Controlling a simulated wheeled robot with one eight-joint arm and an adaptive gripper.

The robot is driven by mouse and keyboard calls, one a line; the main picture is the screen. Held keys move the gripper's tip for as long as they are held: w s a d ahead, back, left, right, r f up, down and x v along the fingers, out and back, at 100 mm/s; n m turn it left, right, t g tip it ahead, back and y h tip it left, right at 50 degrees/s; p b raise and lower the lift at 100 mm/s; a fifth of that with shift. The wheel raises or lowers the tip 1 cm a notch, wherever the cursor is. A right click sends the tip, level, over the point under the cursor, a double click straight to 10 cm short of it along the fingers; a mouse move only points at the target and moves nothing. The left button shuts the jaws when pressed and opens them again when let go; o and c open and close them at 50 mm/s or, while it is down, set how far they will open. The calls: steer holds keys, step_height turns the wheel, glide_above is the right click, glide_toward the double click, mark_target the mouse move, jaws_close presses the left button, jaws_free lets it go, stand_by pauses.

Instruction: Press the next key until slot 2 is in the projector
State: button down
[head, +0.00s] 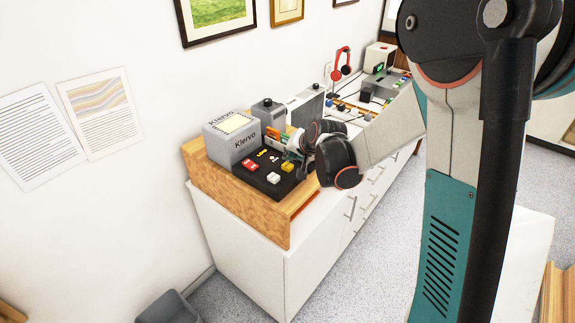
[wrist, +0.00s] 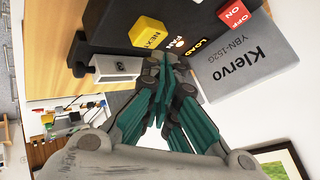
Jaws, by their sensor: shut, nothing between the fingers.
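The grey Klervo projector (head: 232,136) sits on the wooden-topped white cabinet, with a black control panel (head: 262,180) in front of it. The yellow NEXT key (wrist: 149,31) is on the dark panel in the wrist view; in the head view a yellow key (head: 287,167) lies at the panel's right side. My gripper (wrist: 164,68) is shut and empty, its teal fingers together close to the panel and a little off the NEXT key. In the head view my gripper (head: 295,155) is partly hidden by my arm. I cannot read which slot is in the projector.
Red headphones (head: 341,64) and several small items stand farther along the cabinet. Grey floor in front is open.

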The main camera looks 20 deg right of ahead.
mark_target(290, 164)
steer(key=shift+f+b, duration=0.45)
steer(key=shift+f+b, duration=0.7)
steer(key=shift+f, duration=0.1)
stand_by(1.1)
steer(key=shift+r, duration=0.15)
steer(key=shift+r+p, duration=0.85)
steer(key=shift+r, duration=0.3)
steer(key=shift+r+p, duration=1.65)
steer(key=shift+r, duration=0.8)
